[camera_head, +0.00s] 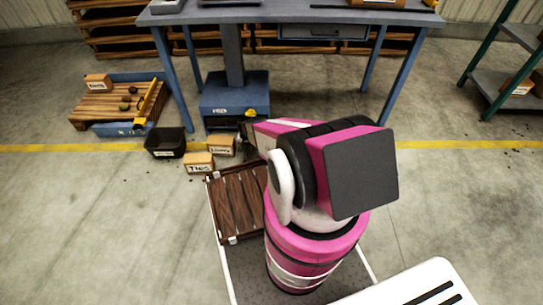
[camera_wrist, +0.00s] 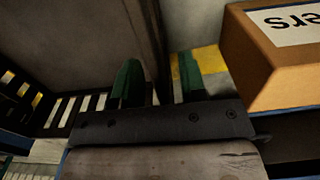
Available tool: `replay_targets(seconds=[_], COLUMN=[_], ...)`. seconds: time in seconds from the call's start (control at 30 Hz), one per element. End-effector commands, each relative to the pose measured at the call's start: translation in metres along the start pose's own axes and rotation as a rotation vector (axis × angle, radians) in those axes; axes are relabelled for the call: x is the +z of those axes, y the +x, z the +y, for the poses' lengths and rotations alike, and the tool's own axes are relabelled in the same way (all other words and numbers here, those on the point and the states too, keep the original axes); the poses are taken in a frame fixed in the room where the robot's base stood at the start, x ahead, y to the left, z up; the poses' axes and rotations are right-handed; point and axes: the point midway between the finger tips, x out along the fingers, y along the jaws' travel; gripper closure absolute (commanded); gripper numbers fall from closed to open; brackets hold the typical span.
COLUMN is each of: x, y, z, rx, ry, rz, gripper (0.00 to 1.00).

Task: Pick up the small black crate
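The small black crate (camera_head: 165,142) stands on the floor near the yellow line in the head view, left of my arm and apart from it. It looks open at the top and has a pale label on its front. My gripper (camera_wrist: 158,82) shows in the wrist view with two dark green fingers spread apart and no held object visible between them. In the head view my arm mostly hides the gripper, which is near the box labelled Liners (camera_head: 221,146). I cannot make out the small crate in the wrist view.
A box labelled Ties (camera_head: 199,163) stands right of the crate. A blue tray (camera_head: 118,128) with a wooden pallet lies further left. The blue table (camera_head: 290,14) and its blue pedestal (camera_head: 235,93) stand behind. In the wrist view the Liners box (camera_wrist: 262,70) is close on the right.

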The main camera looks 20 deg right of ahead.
Motion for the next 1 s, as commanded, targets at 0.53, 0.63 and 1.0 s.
replay_targets(seconds=[0.53,0.63,1.0], x=[0.000,0.000,0.002], y=[0.001,0.001,-0.036], z=[0.000,0.000,0.001], rx=[0.001,0.001,0.000], ry=[-0.001,-0.001,-0.001], rz=[0.000,0.000,0.002], gripper=[1.00,1.00,1.00])
